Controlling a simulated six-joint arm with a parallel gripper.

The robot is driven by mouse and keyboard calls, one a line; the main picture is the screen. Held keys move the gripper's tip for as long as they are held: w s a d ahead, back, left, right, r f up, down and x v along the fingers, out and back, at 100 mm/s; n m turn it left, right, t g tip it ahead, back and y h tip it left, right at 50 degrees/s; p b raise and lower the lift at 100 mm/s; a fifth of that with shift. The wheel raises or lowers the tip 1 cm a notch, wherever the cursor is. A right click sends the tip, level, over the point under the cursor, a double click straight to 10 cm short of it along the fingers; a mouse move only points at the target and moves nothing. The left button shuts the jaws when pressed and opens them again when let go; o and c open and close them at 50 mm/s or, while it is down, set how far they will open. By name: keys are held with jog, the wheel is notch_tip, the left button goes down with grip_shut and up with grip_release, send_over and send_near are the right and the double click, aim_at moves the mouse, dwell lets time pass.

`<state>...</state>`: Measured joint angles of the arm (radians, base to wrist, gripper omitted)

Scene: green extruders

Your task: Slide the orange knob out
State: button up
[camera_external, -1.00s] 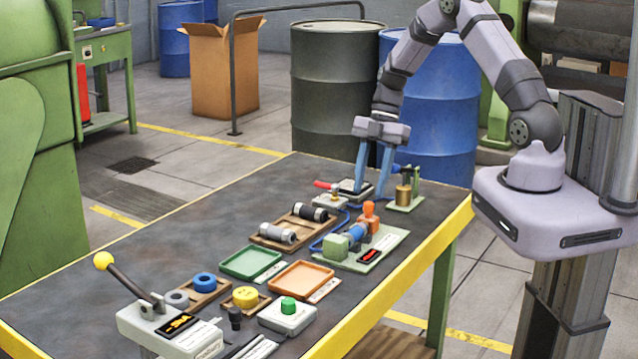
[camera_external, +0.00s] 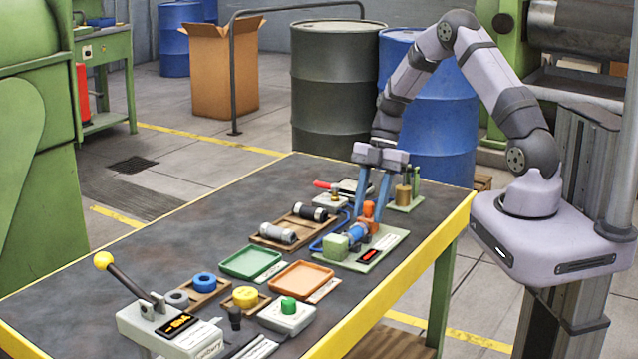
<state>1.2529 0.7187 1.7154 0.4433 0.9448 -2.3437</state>
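The orange knob (camera_external: 368,209) stands upright on a small fixture with a blue cylinder (camera_external: 357,232) and a pale green block (camera_external: 336,247), all on a light green base plate (camera_external: 385,243). My gripper (camera_external: 370,203) points down from above, its two blue fingers apart. The fingers partly hide the area around the knob.
A brass weight on a green stand (camera_external: 403,195) is close at the right. A red-handled device (camera_external: 330,198) is behind left.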

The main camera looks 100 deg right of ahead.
jog(key=shift+s+d, duration=0.1)
jog(key=shift+c, duration=0.5)
jog(key=shift+s+d+b, duration=0.4)
jog(key=shift+s+d, duration=0.5)
jog(key=shift+d, duration=0.05)
jog(key=o, duration=0.4)
jog(key=shift+r, duration=0.1)
jog(key=shift+r+p, duration=1.3)
jog(key=shift+r, duration=0.85)
jog(key=shift+r, duration=0.15)
notch_tip(320, 180, up, 4)
jog(key=shift+f+p, duration=0.15)
jog(key=shift+p, duration=0.9)
